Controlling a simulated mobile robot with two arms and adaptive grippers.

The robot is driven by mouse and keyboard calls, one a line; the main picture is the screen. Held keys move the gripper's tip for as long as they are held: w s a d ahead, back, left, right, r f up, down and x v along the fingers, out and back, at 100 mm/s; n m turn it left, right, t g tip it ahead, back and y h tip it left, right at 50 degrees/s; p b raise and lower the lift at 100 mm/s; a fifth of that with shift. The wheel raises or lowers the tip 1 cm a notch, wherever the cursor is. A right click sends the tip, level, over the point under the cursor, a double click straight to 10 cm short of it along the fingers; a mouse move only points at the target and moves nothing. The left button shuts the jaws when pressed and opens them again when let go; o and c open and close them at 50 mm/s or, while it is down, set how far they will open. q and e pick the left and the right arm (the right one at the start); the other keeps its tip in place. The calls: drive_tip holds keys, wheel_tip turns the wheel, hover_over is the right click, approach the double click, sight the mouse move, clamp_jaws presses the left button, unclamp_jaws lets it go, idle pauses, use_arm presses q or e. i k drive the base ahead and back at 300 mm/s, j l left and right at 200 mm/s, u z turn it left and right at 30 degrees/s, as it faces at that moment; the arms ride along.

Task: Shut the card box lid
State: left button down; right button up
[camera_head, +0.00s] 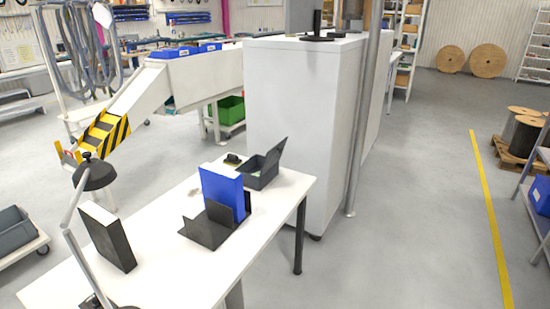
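The card box (254,182) is a small dark grey box near the far right end of the white table. Its lid (280,152) stands open on the right side, tilted up and outward. The inside of the box is only partly visible. Neither of my grippers shows in this view.
A blue binder (222,185) stands in a black holder (207,229) just in front of the box. A black and white binder (108,238) and a desk lamp (95,176) are at the table's left. A small black object (233,158) lies left of the box. A white cabinet (300,120) stands behind the white table (165,230).

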sight(273, 156)
drive_tip(key=i+l+u, duration=0.15)
drive_tip(key=i, duration=0.3)
drive_tip(key=i+l+u, duration=0.15)
drive_tip(key=i+l, duration=0.15)
drive_tip(key=i, duration=0.15)
